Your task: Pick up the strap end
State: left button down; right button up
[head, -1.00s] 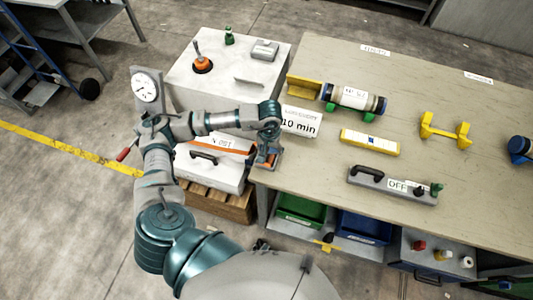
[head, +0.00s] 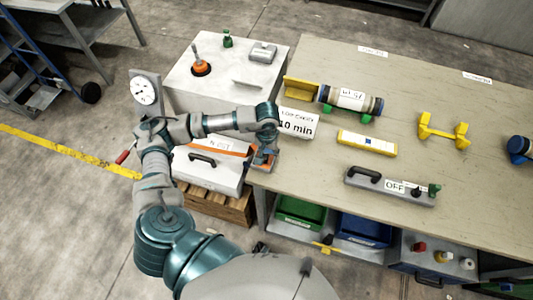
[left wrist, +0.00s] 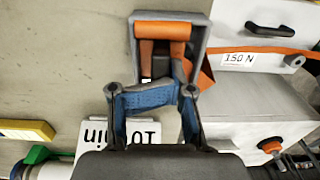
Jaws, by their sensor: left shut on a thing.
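My left gripper (head: 264,158) is at the table's near left corner, pointing down. In the left wrist view its two blue-padded fingers (left wrist: 152,97) are closed in on the orange strap end (left wrist: 203,76), which is partly hidden by them. A grey buckle frame (left wrist: 199,32) with an orange bar lies just beyond the fingertips on the table edge. The orange strap (head: 228,149) runs across the white case (head: 212,172) toward the buckle. It also shows in the left wrist view (left wrist: 262,50). My right gripper is not in view.
A "10 min" sign (head: 297,123) stands close beside the gripper. The table (head: 420,80) holds a cylinder on green supports (head: 350,100), a yellow block (head: 367,142) and a grey "OFF" bar (head: 392,187). A grey cabinet (head: 228,82) stands behind the case.

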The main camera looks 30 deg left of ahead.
pick_arm(q)
jog(key=shift+r, duration=0.3)
jog(key=shift+a+r, duration=0.1)
jog(key=shift+r, duration=0.25)
jog(key=shift+a+r, duration=0.25)
jog(key=shift+r, duration=0.3)
jog(key=shift+a+r, duration=0.2)
jog(key=shift+r, duration=0.35)
jog(key=shift+s+a+f+b, duration=0.15)
jog(key=shift+s+a+b, duration=0.2)
jog(key=shift+s+a, duration=0.4)
jog(key=s+a+r+b, duration=0.1)
jog(key=s+a+b, duration=0.1)
jog(key=s+a, duration=0.7)
jog(key=shift+a+r, duration=0.3)
jog(key=shift+a, duration=0.6)
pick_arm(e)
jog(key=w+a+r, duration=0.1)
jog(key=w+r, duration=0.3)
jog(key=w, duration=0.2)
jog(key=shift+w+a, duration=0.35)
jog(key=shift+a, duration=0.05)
pick_arm(q)
jog(key=shift+c, duration=1.9)
grip_release()
jog(key=shift+d, duration=0.2)
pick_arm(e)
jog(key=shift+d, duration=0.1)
